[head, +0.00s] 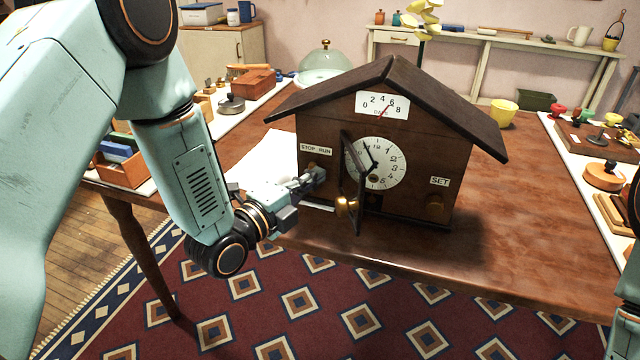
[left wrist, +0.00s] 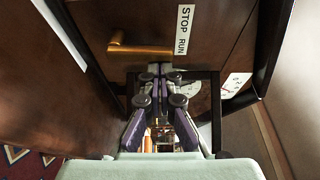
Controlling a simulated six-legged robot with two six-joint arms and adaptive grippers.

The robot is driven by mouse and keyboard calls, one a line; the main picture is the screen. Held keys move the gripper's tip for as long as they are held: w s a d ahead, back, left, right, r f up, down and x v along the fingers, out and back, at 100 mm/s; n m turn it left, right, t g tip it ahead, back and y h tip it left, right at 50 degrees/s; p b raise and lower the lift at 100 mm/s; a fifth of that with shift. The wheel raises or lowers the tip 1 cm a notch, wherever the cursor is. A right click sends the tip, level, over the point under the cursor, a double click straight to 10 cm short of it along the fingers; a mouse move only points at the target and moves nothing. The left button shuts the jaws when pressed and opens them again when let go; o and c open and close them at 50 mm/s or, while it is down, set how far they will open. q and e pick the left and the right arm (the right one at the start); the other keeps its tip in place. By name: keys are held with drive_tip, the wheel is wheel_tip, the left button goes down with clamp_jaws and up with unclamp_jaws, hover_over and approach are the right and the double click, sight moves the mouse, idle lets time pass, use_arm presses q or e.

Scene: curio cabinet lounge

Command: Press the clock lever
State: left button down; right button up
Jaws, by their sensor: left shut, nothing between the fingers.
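The house-shaped wooden clock (head: 284,135) stands on the brown table, with a white dial (head: 385,165) and a STOP RUN label (head: 316,149) on its front. Its dark-framed little door (head: 359,205) stands swung open. In the left wrist view the brass lever (left wrist: 140,49) sticks out from the front beside the STOP RUN label (left wrist: 185,30). My left gripper (head: 318,176) is shut and empty, close to the clock's front just below that label. In the left wrist view its fingertips (left wrist: 160,76) are near the lever; contact cannot be told. My right gripper is out of view.
A knob (head: 435,204) sits under the SET label (head: 439,181). The open door's brass knob (head: 347,206) juts out close to my left gripper. A white sheet (head: 268,160) lies left of the clock. The table right of the clock is mostly bare.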

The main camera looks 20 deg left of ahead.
use_arm(q)
drive_tip(key=shift+a+r+n+t+p, duration=0.15)
drive_tip(key=shift+a+n+t+p, duration=0.2)
drive_tip(key=shift+a+n, duration=0.45)
drive_tip(key=shift+a, duration=0.2)
idle(0.5)
